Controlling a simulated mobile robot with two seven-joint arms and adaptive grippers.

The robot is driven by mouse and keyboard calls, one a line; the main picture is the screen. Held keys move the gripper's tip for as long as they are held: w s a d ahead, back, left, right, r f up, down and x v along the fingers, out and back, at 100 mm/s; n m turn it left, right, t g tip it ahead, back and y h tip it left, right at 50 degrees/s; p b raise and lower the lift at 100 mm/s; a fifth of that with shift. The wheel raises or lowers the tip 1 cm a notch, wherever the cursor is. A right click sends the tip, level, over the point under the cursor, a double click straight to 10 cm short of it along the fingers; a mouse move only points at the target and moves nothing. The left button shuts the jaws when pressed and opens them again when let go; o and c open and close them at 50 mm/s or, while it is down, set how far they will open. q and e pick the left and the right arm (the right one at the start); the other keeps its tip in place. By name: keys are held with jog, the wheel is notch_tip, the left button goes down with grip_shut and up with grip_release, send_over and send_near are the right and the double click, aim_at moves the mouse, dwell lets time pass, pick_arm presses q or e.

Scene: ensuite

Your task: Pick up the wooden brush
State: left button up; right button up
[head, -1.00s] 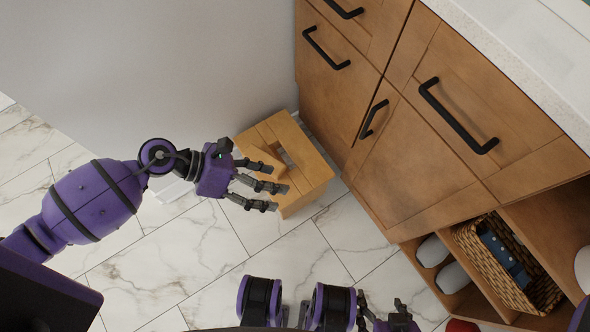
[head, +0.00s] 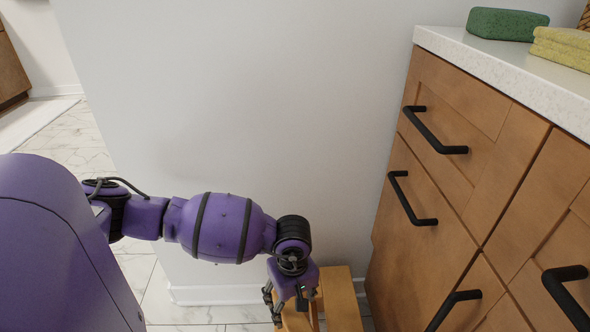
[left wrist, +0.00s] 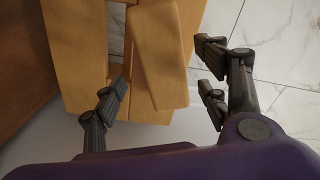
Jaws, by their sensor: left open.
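The wooden brush (left wrist: 160,55) is a pale wooden block lying on top of a wooden stool (left wrist: 75,45). In the left wrist view it lies between the spread fingers of my left gripper (left wrist: 162,82), with one finger on its left and two on its right. The gripper is open, and the fingers appear apart from the brush. In the head view my left gripper (head: 290,306) is over the stool (head: 341,300) at the bottom edge, and I cannot clearly make out the brush there. My right gripper is not in view.
A wooden cabinet (head: 440,190) with black handles stands right of the stool. Its white counter (head: 510,65) holds a green sponge (head: 507,23) and yellow sponges (head: 562,47). A pale wall (head: 230,100) rises behind the stool. Marble floor (head: 165,305) is clear at lower left.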

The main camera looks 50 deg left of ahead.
aim_at(292, 310)
pick_arm(q)
jog(key=f+b, duration=0.2)
jog(key=f, duration=0.3)
jog(key=shift+s+b, duration=0.2)
jog(key=shift+b, duration=0.15)
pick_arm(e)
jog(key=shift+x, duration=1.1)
pick_arm(q)
jog(key=shift+r, duration=0.1)
jog(key=shift+c, duration=0.2)
jog(key=c, duration=1.3)
notch_tip(292, 310, up, 18)
jog(key=p, duration=0.7)
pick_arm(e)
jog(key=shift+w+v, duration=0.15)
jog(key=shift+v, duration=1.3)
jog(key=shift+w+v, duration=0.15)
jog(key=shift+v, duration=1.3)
